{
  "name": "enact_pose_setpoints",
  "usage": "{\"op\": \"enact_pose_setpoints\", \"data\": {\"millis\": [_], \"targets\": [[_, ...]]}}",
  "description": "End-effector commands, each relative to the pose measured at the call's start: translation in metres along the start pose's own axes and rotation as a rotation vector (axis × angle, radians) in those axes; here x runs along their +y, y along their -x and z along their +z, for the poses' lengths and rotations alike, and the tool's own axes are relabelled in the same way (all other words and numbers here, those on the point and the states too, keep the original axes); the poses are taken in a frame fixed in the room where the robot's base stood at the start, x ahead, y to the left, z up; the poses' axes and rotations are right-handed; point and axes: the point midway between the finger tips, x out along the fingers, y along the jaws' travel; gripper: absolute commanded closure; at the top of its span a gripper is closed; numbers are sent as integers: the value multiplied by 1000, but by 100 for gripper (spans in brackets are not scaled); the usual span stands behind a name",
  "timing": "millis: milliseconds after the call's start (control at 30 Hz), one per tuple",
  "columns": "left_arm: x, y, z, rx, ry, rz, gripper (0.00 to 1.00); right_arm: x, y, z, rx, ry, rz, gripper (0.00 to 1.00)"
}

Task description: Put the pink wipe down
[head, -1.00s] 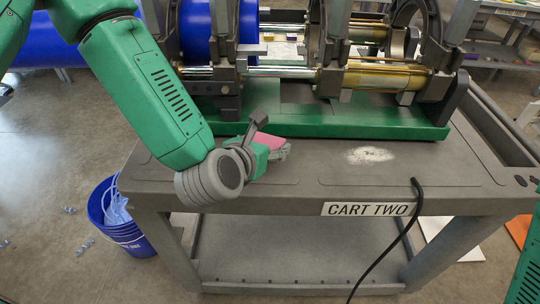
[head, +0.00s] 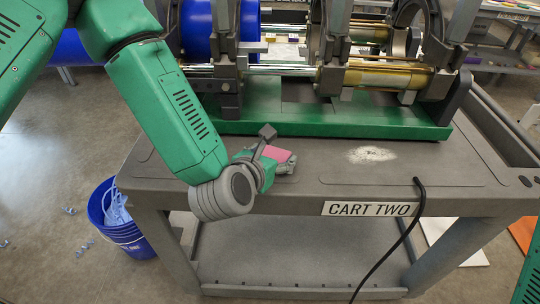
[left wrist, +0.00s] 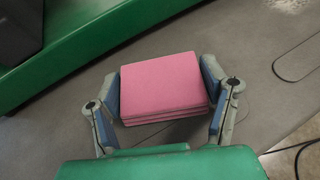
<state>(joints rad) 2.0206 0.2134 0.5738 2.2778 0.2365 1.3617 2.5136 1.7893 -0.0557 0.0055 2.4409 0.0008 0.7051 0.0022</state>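The pink wipe (left wrist: 163,84) is a folded, layered square pad. In the left wrist view it sits between the two blue-padded fingers of my left gripper (left wrist: 164,88), which press against its left and right sides. In the head view my left gripper (head: 272,163) is low over the front left of the cart top, with the pink wipe (head: 277,154) partly hidden by a finger. I cannot tell whether the wipe touches the cart top. My right gripper is out of view.
The cart (head: 330,172) carries a green-based pipe fusion machine (head: 330,122) behind the gripper. A whitish dusty patch (head: 369,155) lies on the cart top to the right. A black cable (head: 405,230) hangs over the front edge. A blue bucket (head: 125,238) stands on the floor at left.

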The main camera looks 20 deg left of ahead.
Motion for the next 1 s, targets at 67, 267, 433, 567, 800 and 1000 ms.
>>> {"op": "enact_pose_setpoints", "data": {"millis": [67, 267, 433, 567, 800, 1000], "targets": [[-5, 1, -7, 19, -6, -11, 14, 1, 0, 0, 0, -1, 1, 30], [-1, 2, -8, 18, 1, -18, 14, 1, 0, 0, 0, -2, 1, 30], [3, 2, -8, 17, 6, -17, 14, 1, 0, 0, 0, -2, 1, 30], [4, 2, -9, 17, 6, -15, 14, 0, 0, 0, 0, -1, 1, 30], [1, 2, -8, 19, 0, -13, 14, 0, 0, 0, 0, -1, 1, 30], [-1, 1, -9, 20, -2, -15, 14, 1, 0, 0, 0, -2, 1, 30]]}}
